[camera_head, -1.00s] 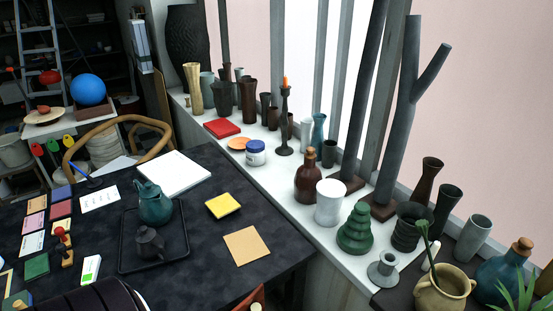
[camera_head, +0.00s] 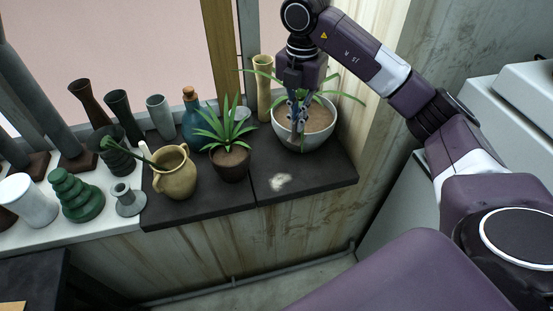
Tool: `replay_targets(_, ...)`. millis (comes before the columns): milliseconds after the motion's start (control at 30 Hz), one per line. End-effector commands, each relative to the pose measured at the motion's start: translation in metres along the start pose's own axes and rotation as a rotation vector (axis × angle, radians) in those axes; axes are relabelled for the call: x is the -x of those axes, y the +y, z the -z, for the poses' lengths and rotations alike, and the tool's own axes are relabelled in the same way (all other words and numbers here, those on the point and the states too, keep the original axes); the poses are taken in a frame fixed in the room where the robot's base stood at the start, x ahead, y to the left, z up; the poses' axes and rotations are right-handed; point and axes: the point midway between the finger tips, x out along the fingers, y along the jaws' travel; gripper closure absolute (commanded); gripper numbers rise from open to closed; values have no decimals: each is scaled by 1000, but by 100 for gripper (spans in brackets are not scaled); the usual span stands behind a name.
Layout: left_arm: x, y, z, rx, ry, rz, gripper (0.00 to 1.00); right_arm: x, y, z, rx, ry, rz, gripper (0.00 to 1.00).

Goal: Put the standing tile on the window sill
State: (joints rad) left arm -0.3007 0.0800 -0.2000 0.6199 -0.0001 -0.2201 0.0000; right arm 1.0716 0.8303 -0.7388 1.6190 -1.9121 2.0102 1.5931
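No standing tile shows in the head view now. Only the edge of a tan flat piece (camera_head: 12,306) shows at the bottom left, on the dark table (camera_head: 35,272). The white window sill (camera_head: 95,230) runs along the left, crowded with pots, and continues under dark slabs (camera_head: 305,186). My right gripper (camera_head: 297,122) points down at the potted plant in a white bowl (camera_head: 300,143), in front of its leaves. I see no tile in it. Its fingers are small and mixed with the leaves, so their opening is unclear. My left gripper is out of view.
A yellow two-handled jug (camera_head: 175,173), a small potted plant (camera_head: 231,163), a blue corked bottle (camera_head: 194,125) and a tall yellow vase (camera_head: 264,88) stand near the bowl. A green stacked piece (camera_head: 77,197) is further left.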

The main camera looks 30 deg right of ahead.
Motion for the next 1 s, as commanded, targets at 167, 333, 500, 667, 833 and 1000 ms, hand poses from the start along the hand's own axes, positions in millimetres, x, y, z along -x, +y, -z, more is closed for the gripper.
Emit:
replay_targets(167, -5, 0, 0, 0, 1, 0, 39, -47, -1, 2, 1, 6, 5, 100)
replay_targets(333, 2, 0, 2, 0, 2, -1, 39, -87, -1, 1, -1, 3, 4, 100)
replay_targets(500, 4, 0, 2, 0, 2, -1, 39, -113, 0, 0, 0, 1, 1, 100)
replay_targets(667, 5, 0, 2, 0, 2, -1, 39, -123, 0, 0, 0, 1, 0, 100)
replay_targets(833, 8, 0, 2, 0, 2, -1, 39, -146, -1, 1, -1, 3, 4, 100)
replay_targets(1000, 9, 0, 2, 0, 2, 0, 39, -162, 0, 0, 1, 0, 0, 100)
